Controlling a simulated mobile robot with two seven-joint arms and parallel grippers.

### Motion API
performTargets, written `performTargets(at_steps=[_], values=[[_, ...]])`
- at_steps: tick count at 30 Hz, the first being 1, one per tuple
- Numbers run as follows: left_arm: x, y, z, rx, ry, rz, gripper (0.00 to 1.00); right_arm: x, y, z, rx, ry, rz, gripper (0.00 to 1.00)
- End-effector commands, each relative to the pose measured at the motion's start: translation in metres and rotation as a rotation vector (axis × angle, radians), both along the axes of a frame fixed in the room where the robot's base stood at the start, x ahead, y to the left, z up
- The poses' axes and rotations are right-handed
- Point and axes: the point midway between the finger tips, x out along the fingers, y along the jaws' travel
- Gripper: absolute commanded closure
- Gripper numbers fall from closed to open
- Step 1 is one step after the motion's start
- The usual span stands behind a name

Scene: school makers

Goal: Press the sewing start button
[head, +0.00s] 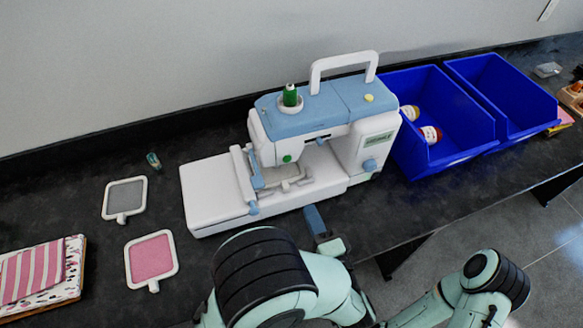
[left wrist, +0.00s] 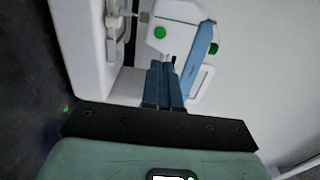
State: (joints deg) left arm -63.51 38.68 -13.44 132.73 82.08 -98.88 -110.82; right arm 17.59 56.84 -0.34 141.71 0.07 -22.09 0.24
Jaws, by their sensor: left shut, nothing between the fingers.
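The white and blue sewing machine (head: 358,150) stands upright on the dark table. A round green button (head: 287,158) is on the front of its needle head, and it also shows in the left wrist view (left wrist: 160,32). My left gripper (head: 314,216) is in front of the machine, its blue fingers shut and empty. In the left wrist view the shut fingers (left wrist: 165,80) point toward the machine head, with the button just beyond and slightly left of the tips. In the head view the fingers are apart from the button. My right gripper is not in view.
Blue bins (head: 440,110) stand right of the machine, one holding small bottles. A green thread spool (head: 290,95) tops the machine. A pink hoop (head: 151,259), a grey hoop (head: 125,197) and folded fabric (head: 40,272) lie left. The table edge runs along the front.

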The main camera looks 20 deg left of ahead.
Motion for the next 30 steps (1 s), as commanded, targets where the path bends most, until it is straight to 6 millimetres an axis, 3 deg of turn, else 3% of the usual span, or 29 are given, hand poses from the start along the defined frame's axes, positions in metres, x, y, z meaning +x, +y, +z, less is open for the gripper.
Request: performTargets(at_steps=[5,19,30], values=[[0.017,0.012,0.001,-0.002,-0.001,0.004,1.00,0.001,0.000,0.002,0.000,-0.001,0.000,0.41],[0.096,0.065,0.001,-0.002,0.000,0.004,1.00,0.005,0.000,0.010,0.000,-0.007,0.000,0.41],[0.115,0.078,0.000,-0.001,-0.001,0.000,1.00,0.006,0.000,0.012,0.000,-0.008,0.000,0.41]])
